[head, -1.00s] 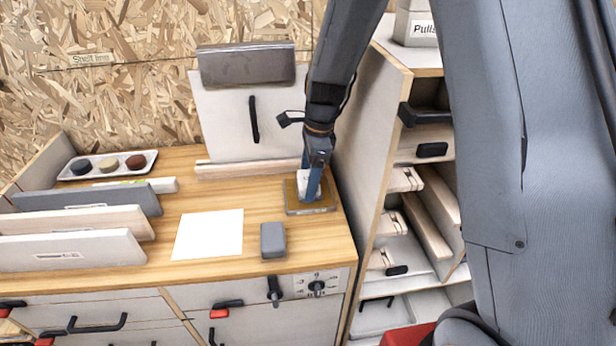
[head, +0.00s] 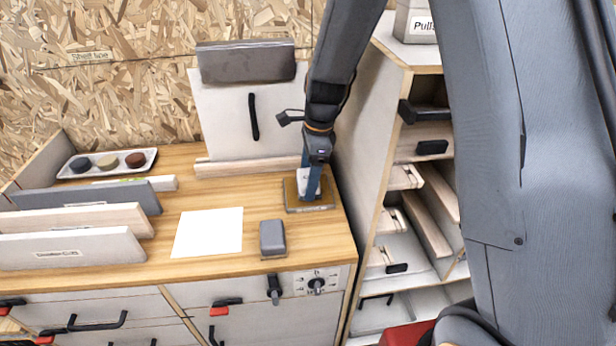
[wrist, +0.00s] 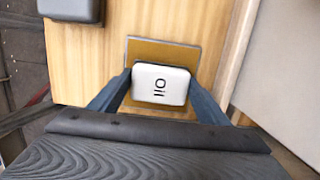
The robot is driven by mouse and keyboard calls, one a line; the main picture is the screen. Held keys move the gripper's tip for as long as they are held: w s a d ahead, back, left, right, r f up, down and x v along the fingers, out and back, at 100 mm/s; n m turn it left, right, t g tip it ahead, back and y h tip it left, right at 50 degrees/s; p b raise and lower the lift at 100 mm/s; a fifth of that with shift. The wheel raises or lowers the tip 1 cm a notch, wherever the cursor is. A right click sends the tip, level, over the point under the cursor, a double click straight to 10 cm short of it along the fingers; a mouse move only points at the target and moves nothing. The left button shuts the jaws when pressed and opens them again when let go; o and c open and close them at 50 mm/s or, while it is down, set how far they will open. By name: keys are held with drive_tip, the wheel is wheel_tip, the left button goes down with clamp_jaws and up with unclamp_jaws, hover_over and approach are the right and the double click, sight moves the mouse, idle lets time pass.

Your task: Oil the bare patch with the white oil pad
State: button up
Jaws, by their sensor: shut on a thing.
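The white oil pad (wrist: 160,83), marked "Oil", is between the two blue fingers of my gripper (wrist: 160,80). It also shows in the head view (head: 302,183), partly hidden by the fingers. My gripper is shut on it, over a shallow tray (head: 325,207) with an amber-brown inside. The tray also shows in the wrist view (wrist: 165,47). The pad looks to be down in or just above the tray; I cannot tell if it touches the bottom. A bright white rectangle (head: 208,233), perhaps the bare patch, lies flat on the wooden bench top.
A grey block (head: 273,238) sits near the bench's front edge. A white panel (head: 225,118) with a black handle stands behind. Boards (head: 75,220) and a dish of coloured pucks (head: 107,162) are left. The cabinet wall (head: 375,165) rises close right of the tray.

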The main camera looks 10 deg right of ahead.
sight(305, 177)
drive_tip(key=shift+f, duration=0.55)
idle(2.0)
drive_tip(key=shift+r+p, duration=3.15)
drive_tip(key=shift+r, duration=0.4)
